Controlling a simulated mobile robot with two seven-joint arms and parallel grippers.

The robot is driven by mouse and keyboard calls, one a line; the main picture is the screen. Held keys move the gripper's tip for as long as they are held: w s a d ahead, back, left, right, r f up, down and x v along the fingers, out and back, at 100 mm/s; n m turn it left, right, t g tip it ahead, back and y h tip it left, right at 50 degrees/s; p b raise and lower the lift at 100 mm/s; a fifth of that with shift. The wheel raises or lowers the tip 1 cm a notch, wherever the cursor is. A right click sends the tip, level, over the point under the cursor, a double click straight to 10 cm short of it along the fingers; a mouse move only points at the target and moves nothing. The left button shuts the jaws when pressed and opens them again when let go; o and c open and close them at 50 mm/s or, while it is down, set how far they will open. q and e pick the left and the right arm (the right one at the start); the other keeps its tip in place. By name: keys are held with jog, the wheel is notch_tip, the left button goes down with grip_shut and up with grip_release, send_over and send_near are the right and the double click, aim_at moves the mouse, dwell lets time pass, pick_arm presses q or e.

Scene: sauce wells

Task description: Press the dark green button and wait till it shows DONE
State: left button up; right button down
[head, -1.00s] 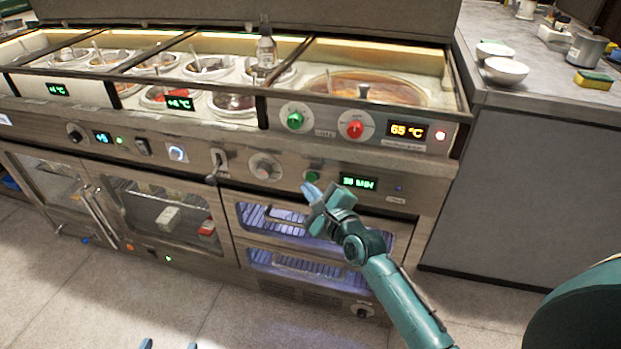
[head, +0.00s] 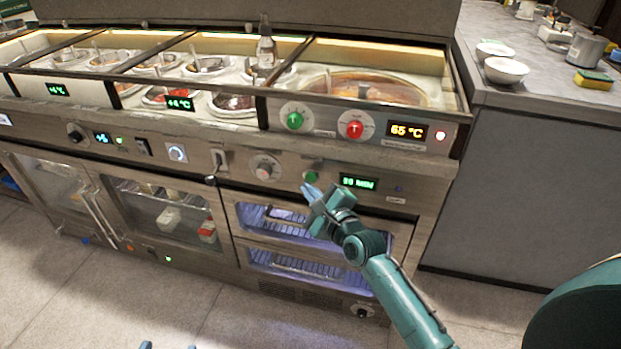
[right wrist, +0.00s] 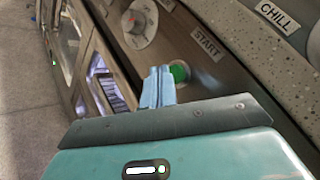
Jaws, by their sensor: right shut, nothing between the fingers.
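The dark green button (head: 311,177) sits on the steel front panel, left of a small display (head: 358,183). The display has green text that looks like "30 MIN", though blurred. In the right wrist view the green button (right wrist: 179,73) is beside a START label (right wrist: 207,43). My right gripper (head: 309,190) is shut and empty, with its blue fingertips (right wrist: 158,86) just in front of the button, partly covering its edge in the wrist view. I cannot tell whether they touch it. My left gripper (head: 166,346) shows only its blue tips at the bottom edge, apart.
A grey knob (head: 265,166) is left of the button. Above are a green knob (head: 295,118), a red knob (head: 354,125) and a 65 °C display (head: 407,131). Glass-fronted drawers (head: 285,222) lie below. The floor (head: 60,290) in front is clear.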

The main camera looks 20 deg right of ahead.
jog(key=shift+w+d, duration=0.1)
jog(key=shift+w, duration=0.05)
dwell(0.4)
jog(key=shift+w+d, duration=0.15)
jog(key=shift+w, duration=0.1)
jog(key=shift+w+d, duration=0.25)
jog(key=shift+w, duration=0.1)
dwell(0.8)
jog(key=shift+s+a+p, duration=0.5)
jog(key=shift+s, duration=0.25)
